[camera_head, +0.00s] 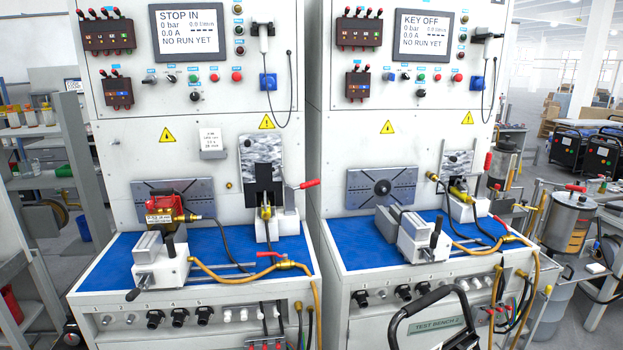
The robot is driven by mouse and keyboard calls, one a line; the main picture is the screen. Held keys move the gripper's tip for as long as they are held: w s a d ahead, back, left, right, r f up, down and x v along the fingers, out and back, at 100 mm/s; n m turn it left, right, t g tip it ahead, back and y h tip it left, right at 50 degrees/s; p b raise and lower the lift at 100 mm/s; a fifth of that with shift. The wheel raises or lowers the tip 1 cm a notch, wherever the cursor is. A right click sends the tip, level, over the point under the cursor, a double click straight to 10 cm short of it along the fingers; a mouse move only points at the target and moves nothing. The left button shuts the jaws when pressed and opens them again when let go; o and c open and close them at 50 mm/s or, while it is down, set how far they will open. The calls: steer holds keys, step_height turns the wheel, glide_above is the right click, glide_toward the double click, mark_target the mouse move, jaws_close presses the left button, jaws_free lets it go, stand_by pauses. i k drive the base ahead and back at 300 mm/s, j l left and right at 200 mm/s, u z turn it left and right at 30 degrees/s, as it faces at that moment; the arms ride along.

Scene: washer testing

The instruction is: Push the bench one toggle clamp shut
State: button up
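Bench one appears to be the left bench (100,277), as the right one carries a plate reading "TEST BENCH 2". A toggle clamp with a red handle (308,184) is at the right of the left bench, by a white block (287,224) and a dark upright part (264,180). Its handle sticks out to the right, slightly raised from level. The clamp's jaw is too small to make out. My gripper is not in view.
Bench two (345,262) stands to the right, with its red clamp handle (488,162) nearly upright. A vise (160,262) and yellow hose (225,277) occupy the left bench's front. A black handle (430,298) rises before bench two. Shelving (75,135) stands left.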

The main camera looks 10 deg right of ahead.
mark_target(313, 183)
steer(key=i+j, duration=0.1)
steer(key=j, duration=0.65)
steer(key=i+j, duration=0.15)
steer(key=j, duration=0.2)
steer(key=i+j, duration=0.25)
steer(key=i, duration=0.15)
steer(key=i+j, duration=0.25)
steer(key=i, duration=0.15)
steer(key=i+l, duration=1)
steer(key=i, duration=0.1)
